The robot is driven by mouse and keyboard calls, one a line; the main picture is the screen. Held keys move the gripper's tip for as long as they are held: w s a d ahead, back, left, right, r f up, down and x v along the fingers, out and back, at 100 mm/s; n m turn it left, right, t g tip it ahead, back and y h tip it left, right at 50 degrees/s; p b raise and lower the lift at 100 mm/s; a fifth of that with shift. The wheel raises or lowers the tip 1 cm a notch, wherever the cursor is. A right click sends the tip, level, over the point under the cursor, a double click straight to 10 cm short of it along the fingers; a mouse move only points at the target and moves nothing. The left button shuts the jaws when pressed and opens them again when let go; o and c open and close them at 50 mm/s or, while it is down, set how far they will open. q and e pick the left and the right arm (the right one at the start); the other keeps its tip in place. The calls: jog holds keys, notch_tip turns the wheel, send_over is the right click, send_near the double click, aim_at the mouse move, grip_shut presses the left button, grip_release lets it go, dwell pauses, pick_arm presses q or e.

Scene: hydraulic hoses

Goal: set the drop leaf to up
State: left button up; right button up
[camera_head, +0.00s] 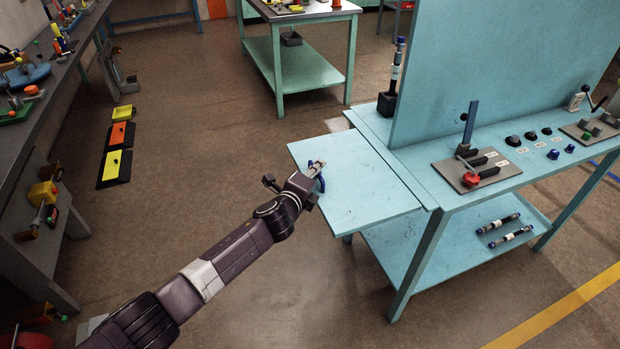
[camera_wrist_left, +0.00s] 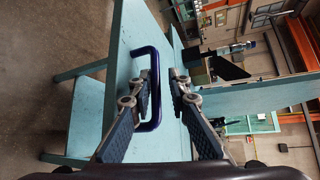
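The drop leaf (camera_head: 358,190) is a light blue panel at the left end of the blue workbench. In the head view it sticks out from the bench edge and looks about level with the top. A dark blue U-shaped handle (camera_wrist_left: 155,95) is on the leaf; it partly shows in the head view (camera_head: 319,185). My left gripper (camera_head: 317,168) is at this handle near the leaf's outer edge. In the left wrist view its fingers (camera_wrist_left: 164,78) are apart, with the handle bar between them, close to the left finger. My right gripper is not in view.
The workbench top (camera_head: 415,178) carries an upright blue panel (camera_head: 480,60), a clamp plate (camera_head: 475,170) and a black holder (camera_head: 386,103). Two hoses (camera_head: 505,230) lie on its lower shelf. A green table (camera_head: 300,60) stands behind.

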pick_arm(q)
jog(key=v, duration=1.1)
jog(key=shift+s, duration=0.35)
jog(key=shift+a+r, duration=0.1)
jog(key=shift+a, duration=0.05)
